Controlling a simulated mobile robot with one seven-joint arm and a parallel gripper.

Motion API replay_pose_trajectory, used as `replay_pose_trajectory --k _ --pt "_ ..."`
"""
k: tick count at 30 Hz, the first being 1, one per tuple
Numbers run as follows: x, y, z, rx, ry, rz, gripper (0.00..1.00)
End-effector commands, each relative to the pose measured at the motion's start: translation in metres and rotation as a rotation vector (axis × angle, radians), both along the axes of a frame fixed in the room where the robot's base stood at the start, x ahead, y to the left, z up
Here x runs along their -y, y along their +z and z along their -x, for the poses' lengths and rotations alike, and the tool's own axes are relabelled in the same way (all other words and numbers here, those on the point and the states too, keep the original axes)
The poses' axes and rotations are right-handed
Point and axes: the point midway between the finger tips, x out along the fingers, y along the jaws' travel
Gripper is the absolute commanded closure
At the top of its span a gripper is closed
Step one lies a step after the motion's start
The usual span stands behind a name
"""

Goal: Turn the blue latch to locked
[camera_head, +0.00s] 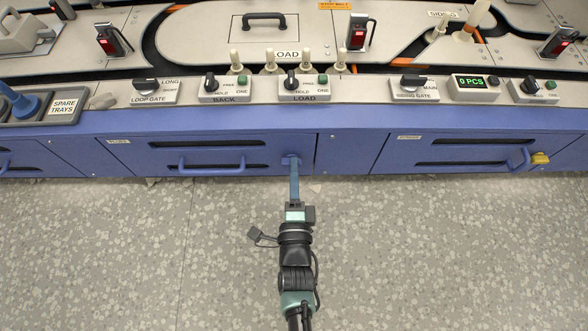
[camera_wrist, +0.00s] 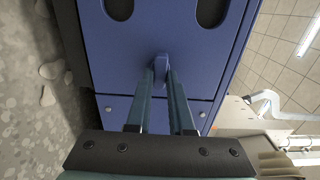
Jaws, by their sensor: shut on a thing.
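The blue latch (camera_wrist: 160,63) is a small blue knob on the front of the blue cabinet. In the wrist view it sits between the tips of my gripper (camera_wrist: 161,76), which is shut on it. In the head view my gripper (camera_head: 293,164) reaches straight up to the latch at the right end of the left drawer front (camera_head: 215,155). The fingers cover most of the latch there, so its exact turn is hard to tell.
The drawer has a blue bar handle (camera_head: 222,170) left of the latch. Another drawer to the right has a yellow latch (camera_head: 540,158). Above is a panel with several switch boxes, including the load switch (camera_head: 304,88). The grey floor in front is clear.

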Motion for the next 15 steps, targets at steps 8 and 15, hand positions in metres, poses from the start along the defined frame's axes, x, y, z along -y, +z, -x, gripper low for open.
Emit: replay_pose_trajectory --k 8,15 --pt "-0.0001 -0.0002 0.0000 0.000 0.000 -0.002 0.50" --pt "0.0000 0.0001 0.0005 0.000 0.000 -0.001 0.50"
